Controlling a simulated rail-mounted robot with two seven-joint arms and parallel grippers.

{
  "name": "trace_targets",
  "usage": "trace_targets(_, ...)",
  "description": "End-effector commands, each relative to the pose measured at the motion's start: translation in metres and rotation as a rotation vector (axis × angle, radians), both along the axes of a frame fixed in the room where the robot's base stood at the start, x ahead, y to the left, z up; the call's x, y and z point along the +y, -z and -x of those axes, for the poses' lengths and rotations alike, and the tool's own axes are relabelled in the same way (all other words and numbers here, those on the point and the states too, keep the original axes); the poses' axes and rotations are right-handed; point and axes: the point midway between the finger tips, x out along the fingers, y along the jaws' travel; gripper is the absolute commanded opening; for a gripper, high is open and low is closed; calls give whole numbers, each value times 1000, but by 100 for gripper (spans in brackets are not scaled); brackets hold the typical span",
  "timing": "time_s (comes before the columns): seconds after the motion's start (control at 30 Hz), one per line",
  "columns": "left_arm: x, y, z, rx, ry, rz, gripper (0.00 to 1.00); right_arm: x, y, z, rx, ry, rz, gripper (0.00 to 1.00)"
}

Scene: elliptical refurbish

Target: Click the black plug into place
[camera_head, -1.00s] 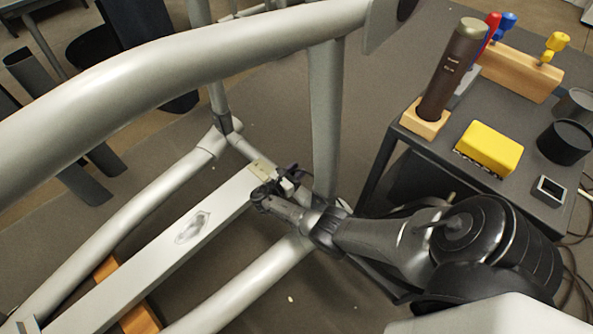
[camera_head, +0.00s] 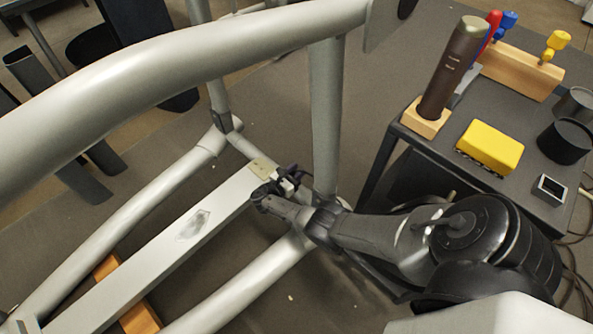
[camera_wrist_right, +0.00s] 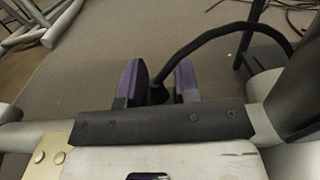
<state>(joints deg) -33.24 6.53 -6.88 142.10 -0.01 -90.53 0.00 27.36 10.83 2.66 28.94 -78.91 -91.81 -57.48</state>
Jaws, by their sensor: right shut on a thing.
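The black plug (camera_wrist_right: 158,95) sits between the purple finger pads of my right gripper (camera_wrist_right: 160,82), and a black cable rises from it in the right wrist view. My right gripper is shut on it. In the head view my right gripper (camera_head: 284,181) is at the far end of the pale beam (camera_head: 222,207), and the plug cannot be made out there. In the wrist view a dark bolted bar (camera_wrist_right: 165,121) lies across the beam end, directly in front of the fingers. It hides the lower part of the plug, so I cannot tell whether the plug is seated. My left gripper is not in view.
A brass-coloured plate (camera_wrist_right: 48,158) is bolted beside the beam end. Thick grey frame tubes (camera_head: 325,120) surround my right arm. A dark table (camera_head: 425,150) at the right holds a brown cylinder (camera_head: 452,70), a yellow block (camera_head: 490,147) and black cups.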

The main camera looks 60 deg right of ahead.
Motion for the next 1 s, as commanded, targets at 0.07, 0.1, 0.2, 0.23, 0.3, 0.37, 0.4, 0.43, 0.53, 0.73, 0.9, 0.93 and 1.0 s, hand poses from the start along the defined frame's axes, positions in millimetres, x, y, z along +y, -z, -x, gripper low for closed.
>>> trace_targets(0.07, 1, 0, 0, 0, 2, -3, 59, 0, 1, 0, 0, 0, 0, 5)
trace_targets(0.1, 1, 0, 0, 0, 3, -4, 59, 0, 1, 0, 0, 0, 0, 5)
trace_targets(0.2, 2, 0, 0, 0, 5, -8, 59, 0, 2, 0, 0, 0, 0, 6)
trace_targets(0.23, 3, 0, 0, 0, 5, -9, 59, 0, 2, 0, 0, 0, 0, 6)
trace_targets(0.3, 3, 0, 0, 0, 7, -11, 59, 0, 2, 0, 1, 0, -1, 31)
trace_targets(0.37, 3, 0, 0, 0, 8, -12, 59, 0, 2, 0, 1, 0, -1, 37)
trace_targets(0.4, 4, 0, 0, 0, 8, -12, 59, 0, 2, 0, 1, 0, -1, 41)
trace_targets(0.43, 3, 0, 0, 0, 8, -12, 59, 0, 2, 0, 1, 0, -1, 44)
trace_targets(0.53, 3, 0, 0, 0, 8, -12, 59, 0, 2, 0, 0, 0, 0, 53)
trace_targets(0.73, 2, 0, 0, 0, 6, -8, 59, 0, 1, 0, 0, 0, 0, 59)
trace_targets(0.9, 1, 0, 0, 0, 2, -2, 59, 0, 1, 0, 0, 0, 0, 59)
trace_targets(0.93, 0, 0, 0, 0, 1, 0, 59, 1, 1, 0, 0, 1, 0, 59)
trace_targets(1.0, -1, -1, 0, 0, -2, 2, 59, 1, 1, 1, 0, 2, 0, 59)
